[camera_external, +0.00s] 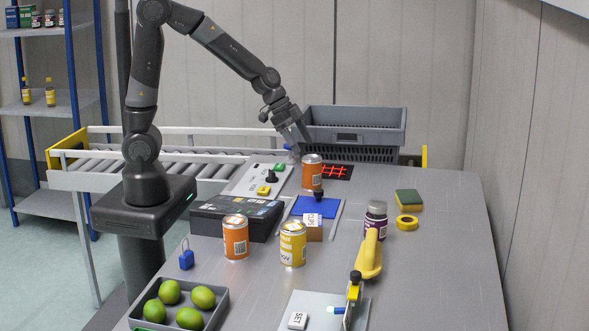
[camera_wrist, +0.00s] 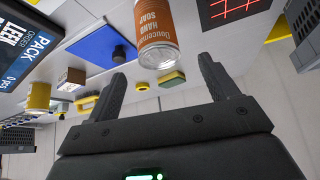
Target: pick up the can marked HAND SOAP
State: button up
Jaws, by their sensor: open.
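The orange can marked HAND SOAP (camera_wrist: 157,28) is in the wrist view, just beyond my fingers, with its lettering readable. In the external view this orange can (camera_external: 312,174) stands upright at the far part of the table, close by my gripper (camera_external: 300,148). My gripper's two fingers (camera_wrist: 164,74) are spread apart with nothing between them. The can appears to be ahead of the fingertips, apart from them. A second orange can (camera_external: 235,240) stands nearer the front; its name cannot be read.
A yellow can (camera_external: 293,244), purple-labelled jar (camera_external: 375,220), black box (camera_external: 220,209) and blue mat (camera_external: 318,206) are on the table. A grey crate (camera_external: 355,117) stands behind the can. A tray (camera_external: 217,312) of limes is at front left. The right side is mostly clear.

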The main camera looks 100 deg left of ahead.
aim_at(312, 157)
jog(key=shift+x, duration=4.25)
jog(key=shift+w+d+r, duration=0.2)
jog(key=shift+c, duration=0.6)
jog(key=c, duration=1)
jog(key=shift+c, duration=0.8)
jog(key=shift+r, duration=0.15)
